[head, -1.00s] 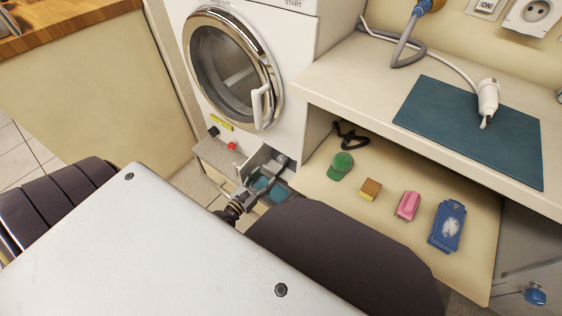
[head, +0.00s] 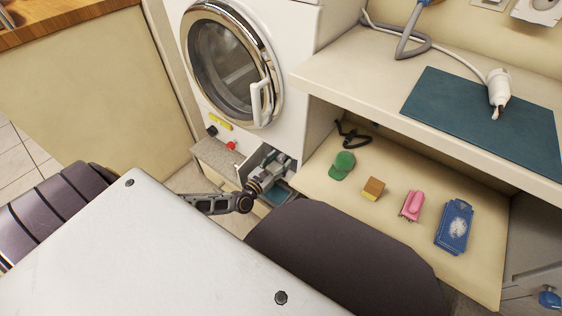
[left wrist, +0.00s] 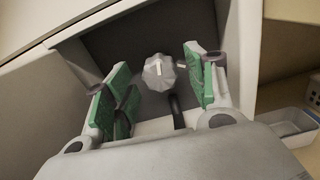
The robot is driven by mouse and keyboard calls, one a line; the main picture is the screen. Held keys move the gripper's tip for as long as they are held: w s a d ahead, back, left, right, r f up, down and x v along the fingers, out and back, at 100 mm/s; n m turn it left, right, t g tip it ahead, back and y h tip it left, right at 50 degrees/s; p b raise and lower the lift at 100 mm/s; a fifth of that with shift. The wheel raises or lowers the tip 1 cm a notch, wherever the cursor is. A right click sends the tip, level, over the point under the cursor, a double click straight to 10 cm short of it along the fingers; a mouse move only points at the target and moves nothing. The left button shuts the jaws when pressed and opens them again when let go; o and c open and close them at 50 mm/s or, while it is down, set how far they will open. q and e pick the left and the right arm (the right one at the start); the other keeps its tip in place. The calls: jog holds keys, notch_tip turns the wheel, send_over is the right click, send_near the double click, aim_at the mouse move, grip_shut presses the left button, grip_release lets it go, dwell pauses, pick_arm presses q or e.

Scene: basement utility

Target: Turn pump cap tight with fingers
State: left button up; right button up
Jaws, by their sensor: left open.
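The pump cap (left wrist: 158,72) is a grey, lobed knob with a white mark on its face, set in a recess low in the front of the white washing machine (head: 185,95). My left gripper (left wrist: 155,95) is open, with green finger pads on either side of the cap and visible gaps to it. In the head view my left gripper (head: 272,168) reaches into the open hatch at the machine's lower right, and the cap is hidden there. A dark hose or tube (left wrist: 177,110) hangs below the cap. My right gripper is out of view.
A small blue-grey tray (head: 279,194) sits below the hatch; a tray also shows in the left wrist view (left wrist: 290,125). On the low shelf are a green cap-shaped item (head: 342,166), a sponge (head: 373,189), a pink brush (head: 412,206) and a blue item (head: 454,226).

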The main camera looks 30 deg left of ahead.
pick_arm(q)
jog(key=shift+w, duration=0.7)
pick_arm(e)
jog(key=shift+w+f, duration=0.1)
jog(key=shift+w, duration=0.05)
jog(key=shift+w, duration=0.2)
pick_arm(q)
jog(key=c, duration=1.1)
jog(key=shift+o, duration=0.2)
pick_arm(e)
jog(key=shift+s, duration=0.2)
pick_arm(q)
jog(key=shift+m, duration=0.3)
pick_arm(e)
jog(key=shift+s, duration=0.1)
